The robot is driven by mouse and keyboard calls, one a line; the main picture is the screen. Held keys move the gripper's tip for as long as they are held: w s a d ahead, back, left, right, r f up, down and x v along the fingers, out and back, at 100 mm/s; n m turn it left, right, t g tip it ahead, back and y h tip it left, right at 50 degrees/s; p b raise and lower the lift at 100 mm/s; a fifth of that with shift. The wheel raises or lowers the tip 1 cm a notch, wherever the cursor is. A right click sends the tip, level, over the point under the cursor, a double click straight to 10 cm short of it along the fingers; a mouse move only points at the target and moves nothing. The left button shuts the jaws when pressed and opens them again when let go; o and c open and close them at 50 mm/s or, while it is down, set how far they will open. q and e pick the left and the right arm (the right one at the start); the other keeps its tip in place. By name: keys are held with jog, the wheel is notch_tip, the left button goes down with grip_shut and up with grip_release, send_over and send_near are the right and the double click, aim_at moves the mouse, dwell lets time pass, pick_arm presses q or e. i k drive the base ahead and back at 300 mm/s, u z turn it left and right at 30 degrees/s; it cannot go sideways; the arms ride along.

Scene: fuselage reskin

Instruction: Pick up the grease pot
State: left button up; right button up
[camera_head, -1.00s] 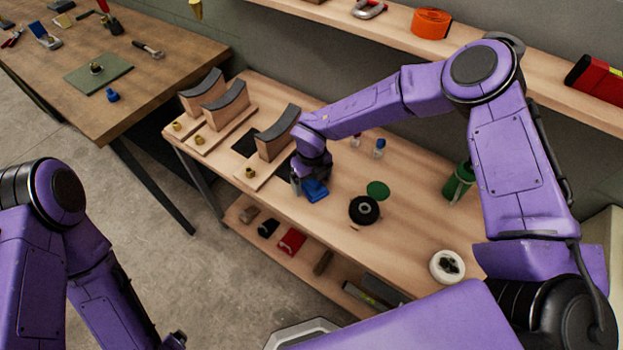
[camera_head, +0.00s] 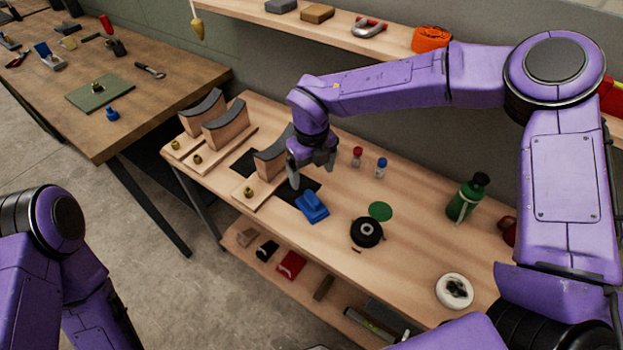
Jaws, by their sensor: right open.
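No thing in view is clearly marked as the grease pot. Small pot-like things on the light bench are a red-capped one (camera_head: 357,157), a blue-capped one (camera_head: 381,167) and a round white dish (camera_head: 455,291) with dark contents. My right gripper (camera_head: 312,174) is open and empty above the bench, beside the rightmost curved wooden support. A blue block-like thing (camera_head: 313,207) lies on the bench just below it, apart from the fingers. The two capped pots stand to the right of the gripper. My left arm shows at lower left, but its gripper is out of view.
The light bench (camera_head: 420,240) also holds a black round spool (camera_head: 367,232), a green disc (camera_head: 380,211) and a green bottle (camera_head: 466,198). Curved wooden supports (camera_head: 225,125) stand at its left. A shelf (camera_head: 340,28) runs behind. A darker table (camera_head: 150,110) stands at left.

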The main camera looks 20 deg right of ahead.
aim_at(465, 201)
jog(key=z, duration=1.8)
